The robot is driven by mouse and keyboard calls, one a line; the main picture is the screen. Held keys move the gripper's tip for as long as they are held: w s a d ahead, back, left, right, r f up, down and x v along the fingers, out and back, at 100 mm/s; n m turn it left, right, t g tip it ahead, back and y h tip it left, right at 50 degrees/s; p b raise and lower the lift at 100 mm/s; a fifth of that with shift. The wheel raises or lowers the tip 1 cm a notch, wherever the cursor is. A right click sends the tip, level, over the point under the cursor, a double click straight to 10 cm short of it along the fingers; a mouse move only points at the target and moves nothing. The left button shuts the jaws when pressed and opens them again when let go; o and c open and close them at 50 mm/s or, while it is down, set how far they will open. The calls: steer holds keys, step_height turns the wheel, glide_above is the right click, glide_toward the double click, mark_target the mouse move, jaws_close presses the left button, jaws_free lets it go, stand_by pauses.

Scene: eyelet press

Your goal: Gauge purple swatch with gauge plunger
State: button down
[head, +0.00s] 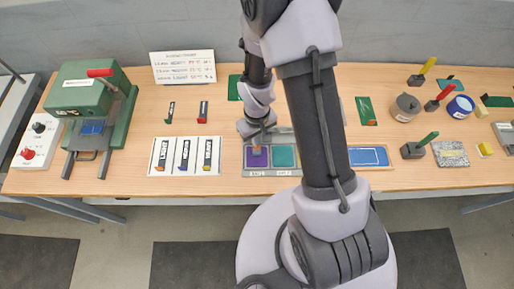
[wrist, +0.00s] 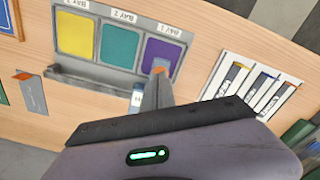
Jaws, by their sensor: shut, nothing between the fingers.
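The purple swatch (head: 257,160) lies in the end bay of a grey three-bay tray (head: 262,173), beside the teal swatch (head: 284,156). In the wrist view the purple swatch (wrist: 163,55) is in the bay labelled BAY 1, partly covered by my fingertips. My gripper (head: 257,148) is shut and empty, with its tips (wrist: 160,70) at or just above the purple swatch's near edge; contact cannot be told. I cannot tell which object is the gauge plunger; dark blocks with coloured upright handles, such as the green-handled one (head: 413,150), stand to the right.
A green press (head: 88,90) stands at the far left. A white rack with labelled strips (head: 186,170) lies left of the tray. In the wrist view the yellow swatch (wrist: 77,35) fills the far bay. A grey pot (head: 405,108) and blue roll (head: 460,106) stand at right.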

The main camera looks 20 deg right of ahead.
mark_target(255, 154)
steer(key=shift+f+b, duration=1.15)
steer(key=shift+f, duration=0.1)
steer(key=shift+r, duration=0.1)
step_height(255, 154, up, 7)
steer(key=p, duration=0.5)
steer(key=shift+r, duration=0.1)
stand_by(0.3)
steer(key=shift+w+b, duration=0.2)
steer(key=shift+b, duration=0.4)
steer(key=s+a+r+m+t+y+b, duration=0.1)
steer(key=s+b, duration=0.5)
steer(key=b, duration=0.6)
steer(key=s+a+r+m+t+y+b, duration=0.1)
steer(key=s+a+r+m+t+b, duration=0.2)
steer(key=s+b, duration=0.4)
step_height(255, 154, up, 3)
steer(key=m+t+b, duration=0.1)
steer(key=m+b, duration=0.1)
steer(key=b, duration=0.2)
steer(key=shift+f+m+t+b, duration=0.2)
steer(key=shift+m+t+b, duration=0.2)
